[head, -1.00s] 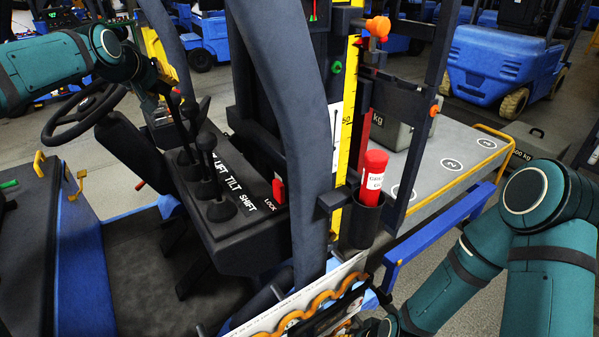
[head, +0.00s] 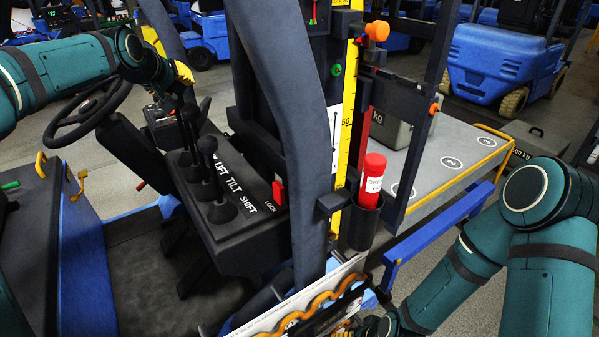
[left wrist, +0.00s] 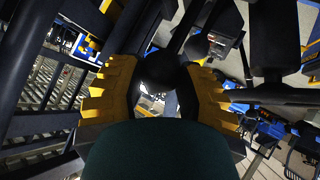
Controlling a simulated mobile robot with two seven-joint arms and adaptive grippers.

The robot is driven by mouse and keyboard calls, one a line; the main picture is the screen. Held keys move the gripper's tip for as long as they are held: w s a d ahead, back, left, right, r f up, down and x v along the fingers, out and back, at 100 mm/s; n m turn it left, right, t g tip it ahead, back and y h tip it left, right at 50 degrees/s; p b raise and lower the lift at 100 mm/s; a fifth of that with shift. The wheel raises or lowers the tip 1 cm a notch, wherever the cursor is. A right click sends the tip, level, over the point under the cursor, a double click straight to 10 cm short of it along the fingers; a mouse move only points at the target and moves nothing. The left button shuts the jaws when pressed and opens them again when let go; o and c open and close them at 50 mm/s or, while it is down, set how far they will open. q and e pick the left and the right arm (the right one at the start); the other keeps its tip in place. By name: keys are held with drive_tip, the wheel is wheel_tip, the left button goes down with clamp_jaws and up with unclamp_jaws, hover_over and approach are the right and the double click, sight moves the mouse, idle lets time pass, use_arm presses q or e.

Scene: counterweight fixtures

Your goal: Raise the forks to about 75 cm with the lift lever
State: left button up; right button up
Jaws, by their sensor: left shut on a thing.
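The lift lever (head: 186,136) is the farthest of the black levers on the console, beside the white word LIFT. My left gripper (head: 182,82) is shut on its top; the fingers largely hide the knob in the head view. In the left wrist view the black ball knob (left wrist: 160,72) sits between my yellow fingers. The yellow height scale (head: 349,110) stands on the mast, with a 50 mark readable. The forks themselves cannot be clearly made out. My right arm reaches to the bottom of the head view, where its gripper is hidden.
The tilt lever (head: 208,160) and shift lever (head: 221,205) stand close beside the lift lever. A steering wheel (head: 88,108) is to the left. A red LOCK piece (head: 278,192) and red canister (head: 370,178) are to the right. A grey platform (head: 450,157) lies beyond the mast.

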use_arm(q)
drive_tip(key=o, duration=1)
drive_tip(key=shift+a, duration=0.15)
drive_tip(key=v, duration=1)
drive_tip(key=shift+b, duration=0.3)
